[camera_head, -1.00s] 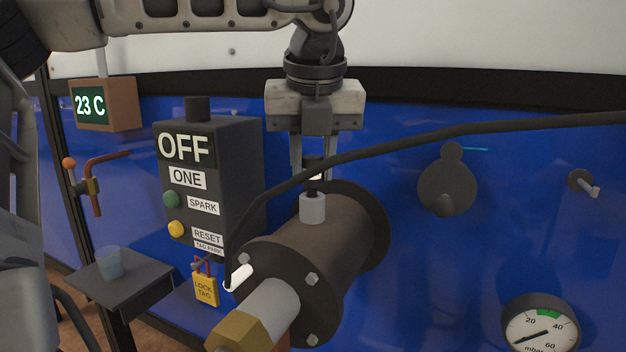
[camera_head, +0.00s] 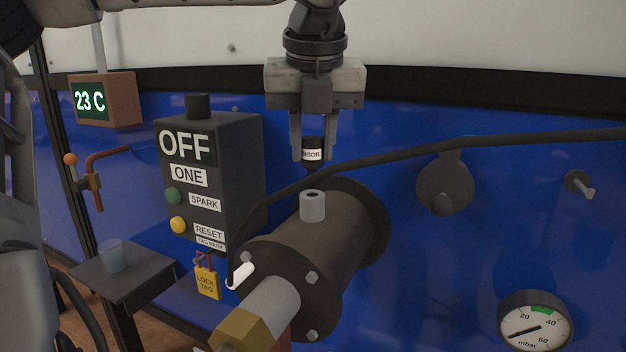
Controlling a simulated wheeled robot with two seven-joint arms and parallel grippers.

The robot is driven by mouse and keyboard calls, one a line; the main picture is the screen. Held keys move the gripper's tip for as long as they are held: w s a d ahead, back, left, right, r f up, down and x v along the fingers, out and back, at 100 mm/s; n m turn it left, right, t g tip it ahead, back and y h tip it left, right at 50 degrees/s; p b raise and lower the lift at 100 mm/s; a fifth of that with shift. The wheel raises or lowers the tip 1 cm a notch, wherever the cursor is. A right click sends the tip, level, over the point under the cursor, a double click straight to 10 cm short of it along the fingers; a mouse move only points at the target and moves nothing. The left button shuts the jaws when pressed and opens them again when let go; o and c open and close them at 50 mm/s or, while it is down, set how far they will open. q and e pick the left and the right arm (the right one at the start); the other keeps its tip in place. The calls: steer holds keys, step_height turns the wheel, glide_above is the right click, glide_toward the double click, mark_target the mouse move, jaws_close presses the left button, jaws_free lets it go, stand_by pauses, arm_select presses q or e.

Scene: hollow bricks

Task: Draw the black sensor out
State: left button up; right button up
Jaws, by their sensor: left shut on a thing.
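My left gripper (camera_head: 312,155) points down at the top middle, shut on the black sensor (camera_head: 313,145). The sensor is a short black cylinder with a white label whose visible letters read "NSOR". It is upright above the grey socket (camera_head: 313,206) on top of the dark flanged cylinder (camera_head: 335,240). The socket's dark hole shows, and the sensor's lower end is apart from it. My right gripper is not in view.
A black cable (camera_head: 440,147) arcs from the right edge down to a white-ended piece at the flange. A control box (camera_head: 235,170) marked "OFF" stands left, with a yellow lock tag (camera_head: 207,283) below. A small shelf (camera_head: 125,285) holds a cup (camera_head: 111,256). A gauge (camera_head: 536,325) is lower right.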

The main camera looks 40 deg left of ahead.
arm_select(q)
steer(key=shift+r, duration=0.1)
steer(key=shift+r+p, duration=1.05)
steer(key=shift+r, duration=0.25)
steer(key=shift+r+p, duration=0.6)
steer(key=shift+r, duration=0.5)
steer(key=shift+s+d+r, duration=0.25)
steer(key=shift+s+d, duration=0.35)
steer(key=shift+s, duration=0.05)
steer(key=shift+s+d+r+b, duration=0.25)
steer(key=shift+s+d+r, duration=0.15)
steer(key=shift+s+d, duration=0.4)
steer(key=shift+s+d+r+b, duration=0.3)
steer(key=shift+s+d, duration=0.25)
steer(key=shift+s, duration=0.3)
